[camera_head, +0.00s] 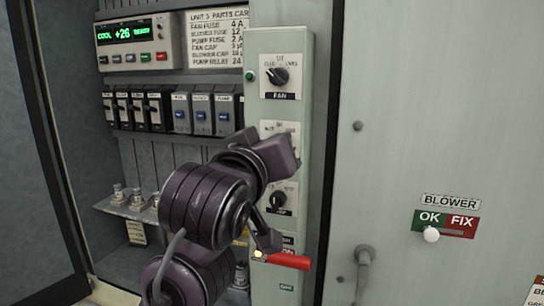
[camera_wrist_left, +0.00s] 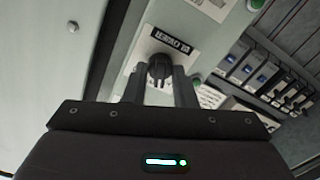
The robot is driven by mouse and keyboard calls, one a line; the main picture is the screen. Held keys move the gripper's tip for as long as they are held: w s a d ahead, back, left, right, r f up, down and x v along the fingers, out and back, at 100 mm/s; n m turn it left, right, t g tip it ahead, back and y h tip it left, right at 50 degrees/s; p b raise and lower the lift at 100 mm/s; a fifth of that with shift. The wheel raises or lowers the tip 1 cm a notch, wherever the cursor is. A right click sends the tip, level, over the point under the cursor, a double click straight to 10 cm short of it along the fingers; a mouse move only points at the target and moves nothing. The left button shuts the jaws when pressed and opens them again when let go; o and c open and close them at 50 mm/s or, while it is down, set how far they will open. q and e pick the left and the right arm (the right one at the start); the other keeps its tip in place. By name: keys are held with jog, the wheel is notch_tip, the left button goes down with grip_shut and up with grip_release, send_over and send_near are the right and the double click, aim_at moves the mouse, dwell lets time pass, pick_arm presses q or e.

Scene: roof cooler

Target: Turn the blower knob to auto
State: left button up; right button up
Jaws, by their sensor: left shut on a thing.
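The blower knob (camera_wrist_left: 160,67) is a black knob on a white plate, above a black BLOWER label (camera_wrist_left: 171,40) that appears upside down in the left wrist view. My left gripper (camera_wrist_left: 160,82) has its two fingers on either side of this knob and is shut on it. In the head view my left gripper (camera_head: 281,155) covers the knob. Only the upper part of the blower plate (camera_head: 280,129) shows there, between the FAN and lower knobs. The knob's pointer setting and the auto mark cannot be read. My right gripper is not in view.
The FAN knob (camera_head: 277,76) is above and another black knob (camera_head: 278,200) below on the same green strip. A red lever handle (camera_head: 288,261) sticks out lower down. Breakers and switches (camera_head: 202,113) fill the left bay. A BLOWER OK/FIX slider (camera_head: 431,235) is on the right panel.

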pick_arm(q)
jog(key=n+b, duration=0.1)
jog(key=n, duration=0.3)
jog(key=shift+n+b, duration=0.3)
dwell(0.5)
jog(key=o, duration=1)
